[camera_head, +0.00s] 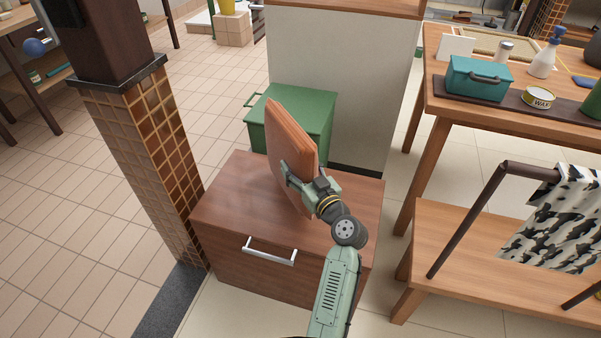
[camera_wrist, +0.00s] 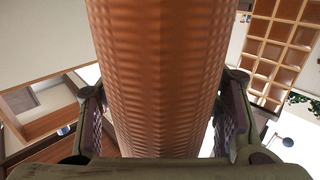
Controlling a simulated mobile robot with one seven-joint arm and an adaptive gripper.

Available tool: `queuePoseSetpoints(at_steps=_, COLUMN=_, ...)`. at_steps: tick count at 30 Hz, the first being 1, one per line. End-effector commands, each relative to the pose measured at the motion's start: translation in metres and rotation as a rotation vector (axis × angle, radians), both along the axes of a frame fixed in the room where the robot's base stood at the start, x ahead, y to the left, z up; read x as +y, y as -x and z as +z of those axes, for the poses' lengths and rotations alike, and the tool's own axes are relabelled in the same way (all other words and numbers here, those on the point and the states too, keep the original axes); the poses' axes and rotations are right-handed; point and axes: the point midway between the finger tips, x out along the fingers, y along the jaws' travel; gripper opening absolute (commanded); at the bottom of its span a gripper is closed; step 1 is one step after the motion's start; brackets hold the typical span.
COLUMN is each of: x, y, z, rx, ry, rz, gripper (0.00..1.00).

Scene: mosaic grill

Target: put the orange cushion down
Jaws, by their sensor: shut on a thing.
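The orange cushion (camera_head: 290,147) is held on edge, tilted, over the brown wooden cabinet (camera_head: 223,210). Its lower edge is close to the cabinet top; I cannot tell whether they touch. My gripper (camera_head: 306,178) is shut on the cushion at its right side in the head view. In the wrist view the cushion (camera_wrist: 160,75) fills the middle with its ribbed orange surface, between the two fingers of my gripper (camera_wrist: 160,125). The far side of the cushion is hidden.
A green box (camera_head: 316,110) stands behind the cabinet, near a pale panel (camera_head: 340,60). A tiled pillar (camera_head: 145,140) stands close on the left. A wooden table (camera_head: 440,100) and a lower bench (camera_head: 470,235) are on the right. The visible cabinet top around the cushion is clear.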

Motion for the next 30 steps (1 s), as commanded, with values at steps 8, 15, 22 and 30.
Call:
queuePoseSetpoints(at_steps=8, x=0.0, y=0.001, z=-0.031, rx=0.003, ry=-0.001, rz=-0.001, gripper=0.22)
queuePoseSetpoints(at_steps=15, x=-0.001, y=0.001, z=-0.032, rx=0.001, ry=0.0, rz=-0.001, gripper=0.22)
queuePoseSetpoints(at_steps=22, x=-0.001, y=0.001, z=-0.035, rx=0.003, ry=0.0, rz=-0.001, gripper=0.61)
queuePoseSetpoints(at_steps=30, x=-0.001, y=0.001, z=-0.035, rx=0.004, ry=0.0, rz=-0.001, gripper=0.78)
